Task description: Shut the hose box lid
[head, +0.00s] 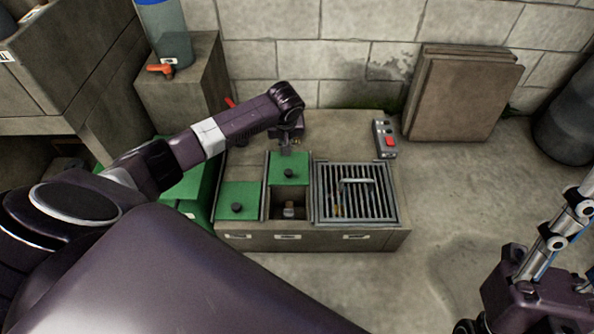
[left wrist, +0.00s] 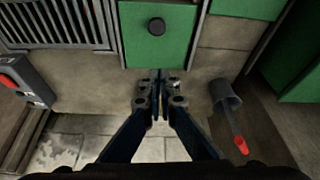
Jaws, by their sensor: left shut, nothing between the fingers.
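The low box (head: 300,240) has several compartments. A green lid (head: 290,160) with a dark knob (head: 288,173) covers the back part of the middle compartment. The front part of this compartment (head: 288,213) is open, with a small pale and brown item inside. My left gripper (head: 289,148) is shut and empty at the back edge of this lid. In the left wrist view the shut fingertips (left wrist: 160,76) are close to the edge of the green lid (left wrist: 175,48); I cannot tell if they touch. My right arm shows at the lower right, but its fingers do not.
A second green lid (head: 238,198) covers the left compartment. A grate (head: 355,192) with a handle covers the right one. A grey control box with a red switch (head: 390,142) sits behind right. A grey cup (left wrist: 224,94) holds a red-ended tool. Slabs (head: 465,95) lean on the wall.

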